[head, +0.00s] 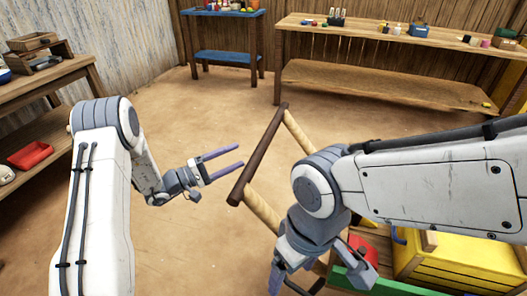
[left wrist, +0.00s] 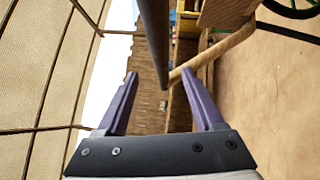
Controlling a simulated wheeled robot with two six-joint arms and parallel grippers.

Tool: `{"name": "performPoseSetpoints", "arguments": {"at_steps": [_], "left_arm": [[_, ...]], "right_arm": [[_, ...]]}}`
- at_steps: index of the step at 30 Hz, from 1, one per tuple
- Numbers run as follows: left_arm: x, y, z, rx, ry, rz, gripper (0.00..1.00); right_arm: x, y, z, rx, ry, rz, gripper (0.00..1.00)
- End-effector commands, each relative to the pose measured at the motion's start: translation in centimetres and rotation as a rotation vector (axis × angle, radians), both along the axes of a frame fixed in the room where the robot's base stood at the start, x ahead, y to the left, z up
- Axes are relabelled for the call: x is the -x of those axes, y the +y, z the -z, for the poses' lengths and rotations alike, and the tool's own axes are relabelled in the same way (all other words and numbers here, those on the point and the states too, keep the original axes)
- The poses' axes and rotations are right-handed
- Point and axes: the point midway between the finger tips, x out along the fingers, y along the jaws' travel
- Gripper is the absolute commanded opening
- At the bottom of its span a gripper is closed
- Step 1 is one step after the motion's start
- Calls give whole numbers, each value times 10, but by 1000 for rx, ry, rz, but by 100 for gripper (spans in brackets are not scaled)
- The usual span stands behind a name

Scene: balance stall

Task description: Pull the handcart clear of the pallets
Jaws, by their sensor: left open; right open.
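The handcart's dark brown handle bar (head: 256,160) slants across the middle of the head view, with tan shafts (head: 263,210) running from it to the lower right. My left gripper (head: 240,156) is open, its fingertips just short of the bar. In the left wrist view the bar (left wrist: 154,35) runs lengthwise in line with the gap between the open fingers (left wrist: 159,75), and a tan shaft (left wrist: 222,48) meets it. My right gripper (head: 318,283) is open and low, over the cart side. My right arm hides much of the cart; I cannot make out the pallets.
A yellow box (head: 462,262), a red item (head: 361,249) and a green board (head: 352,281) are at lower right. A workbench (head: 290,50) and a blue table (head: 227,57) stand at the back, shelves (head: 80,66) at left. The floor (head: 190,110) between is clear.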

Motion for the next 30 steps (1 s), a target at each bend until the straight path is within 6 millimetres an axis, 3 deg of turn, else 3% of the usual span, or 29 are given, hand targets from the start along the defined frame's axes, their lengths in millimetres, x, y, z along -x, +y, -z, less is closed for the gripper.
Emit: {"name": "performPoseSetpoints", "arguments": {"at_steps": [18,30], "left_arm": [[-41,-81,-12,-2,0,3,69],[-47,-90,-13,0,2,-1,69]], "right_arm": [[0,0,-2,-1,-1,0,83],[0,0,-2,0,0,0,83]]}}
